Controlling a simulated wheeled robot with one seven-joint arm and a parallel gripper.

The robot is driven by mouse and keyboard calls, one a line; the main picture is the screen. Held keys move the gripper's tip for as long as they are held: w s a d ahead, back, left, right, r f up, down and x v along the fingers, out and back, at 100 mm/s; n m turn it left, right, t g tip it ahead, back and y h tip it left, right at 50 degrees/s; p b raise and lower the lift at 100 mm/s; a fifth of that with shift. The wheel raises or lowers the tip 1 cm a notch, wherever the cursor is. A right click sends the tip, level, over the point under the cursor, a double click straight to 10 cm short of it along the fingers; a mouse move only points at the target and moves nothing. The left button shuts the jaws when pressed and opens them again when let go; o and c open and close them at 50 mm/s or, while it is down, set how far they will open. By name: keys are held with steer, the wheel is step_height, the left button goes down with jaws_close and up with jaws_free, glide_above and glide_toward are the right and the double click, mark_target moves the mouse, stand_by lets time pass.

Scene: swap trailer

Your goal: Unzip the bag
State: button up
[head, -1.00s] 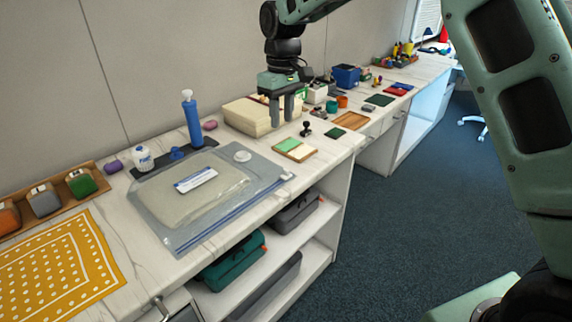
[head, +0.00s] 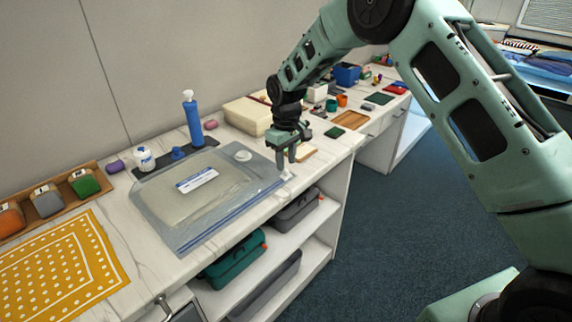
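The bag (head: 165,220) is a flat, clear plastic pouch lying on the white counter, with a pale folded thing and a white and blue label inside. A blue zip strip (head: 225,222) runs along its front edge, and a small whitish slider (head: 287,176) sits at that strip's right end. A round white valve (head: 243,156) is near the bag's back right corner. My gripper (head: 286,160) points down over the bag's right end, close to the slider. Its two fingers look slightly apart with nothing seen between them. Whether it touches anything is unclear.
A blue hand pump (head: 193,122) stands behind the bag, with a white jar (head: 144,158) to its left. A yellow dotted cloth (head: 62,268) and a wooden tray (head: 55,205) lie left. A cream box (head: 248,115) stands behind my gripper. Shelves below hold a teal case (head: 233,258).

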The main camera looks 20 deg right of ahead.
steer(key=shift+f, duration=1.5)
jaws_close()
steer(key=s+a, duration=0.5)
steer(key=a, duration=0.4)
steer(key=s+a, duration=0.5)
steer(key=a, duration=0.4)
steer(key=s+a, duration=0.5)
steer(key=a, duration=0.4)
steer(key=shift+s+a+r, duration=0.1)
steer(key=shift+s+a, duration=0.05)
steer(key=shift+s, duration=0.2)
jaws_free()
step_height(320, 180, up, 17)
steer(key=b, duration=0.2)
steer(key=shift+r, duration=0.15)
